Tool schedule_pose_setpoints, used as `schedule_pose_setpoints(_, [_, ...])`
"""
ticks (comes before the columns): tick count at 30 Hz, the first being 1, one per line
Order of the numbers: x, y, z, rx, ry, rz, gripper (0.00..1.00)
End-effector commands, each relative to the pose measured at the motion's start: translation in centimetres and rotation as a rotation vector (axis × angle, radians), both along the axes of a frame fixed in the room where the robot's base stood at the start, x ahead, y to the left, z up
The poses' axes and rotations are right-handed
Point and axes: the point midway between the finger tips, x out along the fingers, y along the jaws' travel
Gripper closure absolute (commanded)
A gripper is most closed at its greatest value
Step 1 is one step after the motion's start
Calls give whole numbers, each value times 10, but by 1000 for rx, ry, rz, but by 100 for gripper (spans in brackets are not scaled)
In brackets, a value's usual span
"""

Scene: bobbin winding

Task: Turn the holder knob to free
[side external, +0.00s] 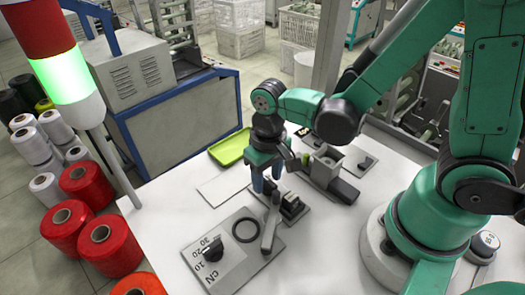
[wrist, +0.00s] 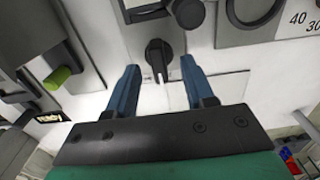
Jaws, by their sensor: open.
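The holder knob appears to be the small black knob (wrist: 158,56) in the wrist view, with its narrow end pointing down in the picture. No label beside it can be read. My gripper (wrist: 160,68) is open, its two blue fingers apart with nothing between them. The knob shows between and just beyond the fingertips, apart from both. In the side external view, my gripper (side external: 265,185) points down low over the white table, beside the small dark holder (side external: 291,206). The knob cannot be made out clearly there, and the height of the fingertips above it is hard to tell.
A grey dial panel (side external: 226,277) with a black knob, ring and lever lies at the front. A grey block fixture (side external: 325,165) stands right of my gripper. A green tray (side external: 230,147) and a pale sheet (side external: 221,187) lie behind and left. Red spools stand off the table.

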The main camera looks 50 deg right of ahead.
Motion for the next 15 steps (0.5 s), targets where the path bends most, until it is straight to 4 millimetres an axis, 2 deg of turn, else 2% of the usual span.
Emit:
schedule_pose_setpoints(2, [0, 0, 0, 0, 0, 0, 53])
schedule_pose_setpoints(7, [0, 0, 0, 0, 0, 0, 100])
schedule_pose_setpoints(15, [0, 0, 0, 0, 0, -5, 100])
